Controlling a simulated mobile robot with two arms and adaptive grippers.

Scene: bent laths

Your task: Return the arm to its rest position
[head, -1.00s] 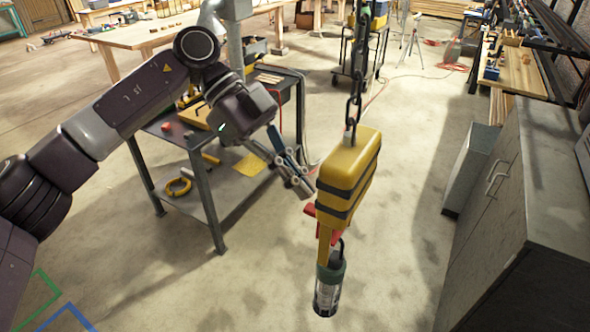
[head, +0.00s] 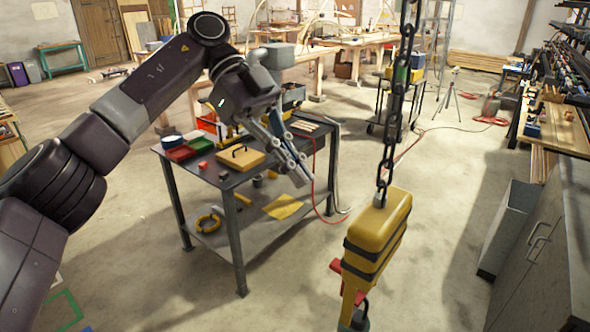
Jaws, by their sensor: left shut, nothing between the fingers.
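My left arm comes in from the left in the head view, bent at a high elbow. Its left gripper (head: 301,174) points down to the right, in front of the right end of a dark work cart (head: 237,195). The fingers are close together with nothing between them. A yellow hoist block with black bands (head: 372,240) hangs on a dark chain (head: 392,120) to the right of the gripper, with a visible gap between them. The block's lower end is cut off by the bottom edge. My right gripper does not show.
The cart's top holds trays, a yellow case (head: 240,157) and small parts. Its lower shelf holds a yellow ring (head: 208,222). A grey cabinet (head: 545,255) stands at the right, with a grey bin (head: 508,228) beside it. Open concrete floor lies around the hanging block.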

